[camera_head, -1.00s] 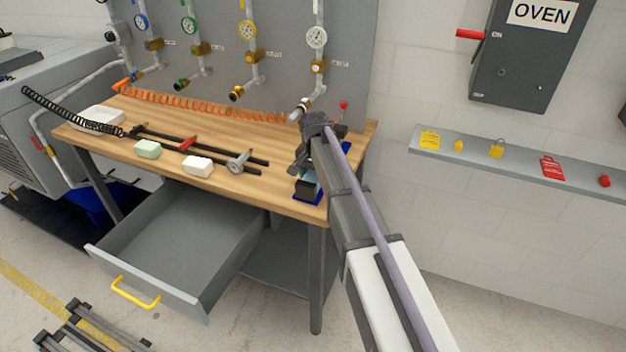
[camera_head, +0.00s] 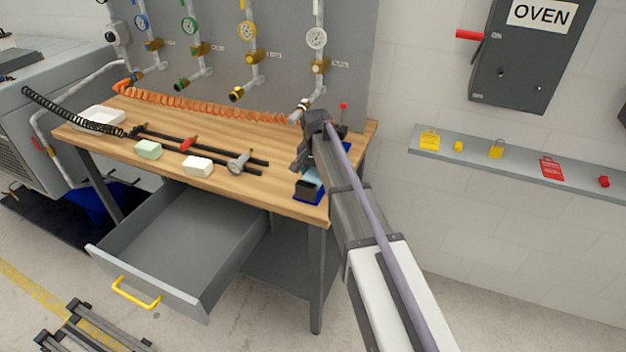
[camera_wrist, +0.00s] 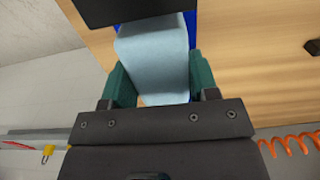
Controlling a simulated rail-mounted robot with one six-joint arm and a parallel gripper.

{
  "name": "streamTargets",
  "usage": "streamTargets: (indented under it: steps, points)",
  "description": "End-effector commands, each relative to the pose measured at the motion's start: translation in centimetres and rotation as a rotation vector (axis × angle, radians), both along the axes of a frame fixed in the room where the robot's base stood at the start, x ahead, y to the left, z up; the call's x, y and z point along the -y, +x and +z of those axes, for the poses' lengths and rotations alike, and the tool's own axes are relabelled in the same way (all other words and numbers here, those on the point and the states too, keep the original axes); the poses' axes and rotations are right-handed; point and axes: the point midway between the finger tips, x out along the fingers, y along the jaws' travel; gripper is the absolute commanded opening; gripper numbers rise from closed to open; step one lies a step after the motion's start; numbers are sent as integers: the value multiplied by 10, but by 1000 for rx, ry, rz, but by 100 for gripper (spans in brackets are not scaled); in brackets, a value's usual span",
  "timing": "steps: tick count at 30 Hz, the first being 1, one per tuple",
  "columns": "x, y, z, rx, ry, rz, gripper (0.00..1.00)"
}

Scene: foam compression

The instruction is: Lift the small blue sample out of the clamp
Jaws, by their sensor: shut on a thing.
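The light blue sample (camera_wrist: 155,60) is a smooth foam block. In the wrist view it stands between the two green fingers of my gripper (camera_wrist: 161,80), which are shut on its sides. The dark clamp jaw (camera_wrist: 125,10) is at its far end, and I cannot tell whether they touch. In the head view my gripper (camera_head: 303,152) is over the clamp (camera_head: 307,190) at the bench's right end. The sample shows there as a pale blue patch (camera_head: 313,175) beside the dark jaw. The clamp's blue base is partly hidden.
On the wooden bench (camera_head: 240,195) are a green block (camera_head: 149,150), a white block (camera_head: 198,166) and dark rails with a red slider (camera_head: 188,144). A grey drawer (camera_head: 180,240) hangs open in front. Pipes with gauges (camera_head: 317,38) stand behind. A wall shelf (camera_head: 520,165) is at right.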

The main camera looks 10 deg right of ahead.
Motion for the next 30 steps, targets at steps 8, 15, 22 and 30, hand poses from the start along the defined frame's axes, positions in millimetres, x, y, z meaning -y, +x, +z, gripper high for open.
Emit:
streamTargets:
  steps: [8, 15, 22, 30]
  points:
    - [0, 0, 7, 0, 0, 0, 35]
    - [0, 0, 27, 0, 0, 0, 35]
    - [0, 0, 45, 0, 0, 0, 35]
    - [0, 0, 66, 0, 0, 0, 35]
